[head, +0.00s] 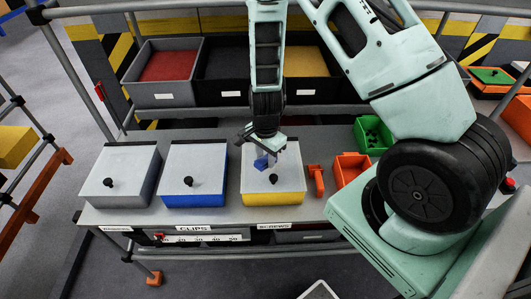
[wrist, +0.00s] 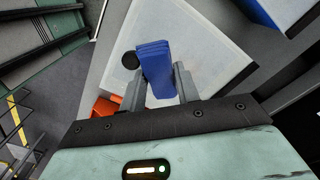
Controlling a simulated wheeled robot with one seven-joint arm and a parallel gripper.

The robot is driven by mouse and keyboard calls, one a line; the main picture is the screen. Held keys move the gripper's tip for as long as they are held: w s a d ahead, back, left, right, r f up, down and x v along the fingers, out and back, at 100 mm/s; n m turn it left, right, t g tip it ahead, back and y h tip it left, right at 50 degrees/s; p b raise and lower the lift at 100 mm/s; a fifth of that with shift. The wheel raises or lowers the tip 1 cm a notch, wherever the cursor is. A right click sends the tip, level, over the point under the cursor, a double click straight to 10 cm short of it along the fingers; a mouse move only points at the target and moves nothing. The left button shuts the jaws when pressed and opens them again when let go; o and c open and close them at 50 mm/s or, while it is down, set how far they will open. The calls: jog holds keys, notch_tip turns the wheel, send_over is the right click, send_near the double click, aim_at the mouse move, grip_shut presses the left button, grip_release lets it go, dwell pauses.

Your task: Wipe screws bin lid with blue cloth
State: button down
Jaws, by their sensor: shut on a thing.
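The screws bin (head: 272,198) is yellow with a pale lid (head: 290,172) and a black knob. It stands on the grey bench above the SCREWS label. My gripper (head: 262,150) is over the lid, shut on a small folded blue cloth (head: 262,163). In the wrist view the cloth (wrist: 155,70) stands between the two fingers (wrist: 158,92), with the pale lid (wrist: 205,50) beneath. The black knob (wrist: 130,60) is just left of the cloth. I cannot tell whether the cloth touches the lid.
A blue bin (head: 194,185) and a grey bin (head: 122,175), both lidded with knobs, stand to the left. An orange tool (head: 316,180), an orange tray (head: 352,170) and a green bin (head: 372,135) are to the right. Larger bins (head: 165,90) line the back shelf.

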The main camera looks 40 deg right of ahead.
jog(key=shift+r+p, duration=2.5)
jog(key=shift+r, duration=0.5)
notch_tip(320, 180, up, 3)
jog(key=p, duration=0.2)
jog(key=shift+p, duration=0.3)
